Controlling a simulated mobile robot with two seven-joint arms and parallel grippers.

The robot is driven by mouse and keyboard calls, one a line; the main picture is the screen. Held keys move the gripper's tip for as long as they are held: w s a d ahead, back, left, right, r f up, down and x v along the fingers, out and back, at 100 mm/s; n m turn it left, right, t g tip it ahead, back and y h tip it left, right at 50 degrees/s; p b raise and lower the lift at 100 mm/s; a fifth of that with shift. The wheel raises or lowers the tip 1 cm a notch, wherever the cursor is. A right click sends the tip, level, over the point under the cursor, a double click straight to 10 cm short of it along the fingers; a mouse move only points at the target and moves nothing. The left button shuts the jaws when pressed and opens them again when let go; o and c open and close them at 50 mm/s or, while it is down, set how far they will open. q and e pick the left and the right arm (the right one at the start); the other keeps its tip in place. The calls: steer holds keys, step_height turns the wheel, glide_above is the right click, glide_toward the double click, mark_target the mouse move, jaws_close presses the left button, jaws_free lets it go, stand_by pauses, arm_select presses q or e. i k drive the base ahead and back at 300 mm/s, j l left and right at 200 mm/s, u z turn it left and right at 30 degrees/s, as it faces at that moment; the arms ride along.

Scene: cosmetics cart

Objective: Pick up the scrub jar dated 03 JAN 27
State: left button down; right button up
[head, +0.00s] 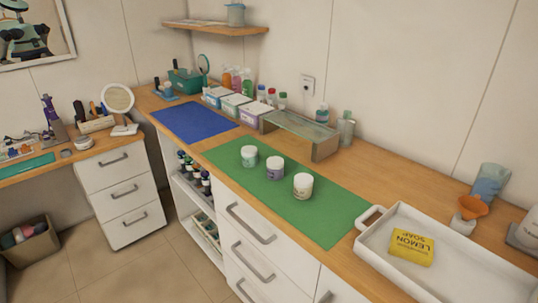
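Three white-lidded jars stand upright in a row on a green mat (330,211). The left jar (249,158) has a greenish label, the middle jar (275,170) a purple label, and the right jar (302,188) a pale cream label. The dates on them are too small to read, so I cannot tell which one says 03 JAN 27. Neither of my grippers shows in the head view.
A white tray (372,245) with a yellow lemon soap box (411,248) stands right of the mat. A low glass-topped riser (325,148) stands behind the jars. A blue mat (193,121) lies bare to the left. The green mat is clear around the jars.

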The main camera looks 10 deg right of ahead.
mark_target(275, 164)
steer(key=i+j+z, duration=0.1)
steer(key=z, duration=0.45)
steer(key=i+j+z, duration=0.25)
steer(key=j, duration=0.15)
steer(key=j+z, duration=0.3)
steer(key=i+j+z, duration=0.1)
steer(key=j, duration=0.55)
steer(key=i+j, duration=0.15)
steer(key=j, duration=0.45)
steer(key=i+j+z, duration=0.15)
steer(key=j, duration=0.5)
steer(key=k, duration=0.05)
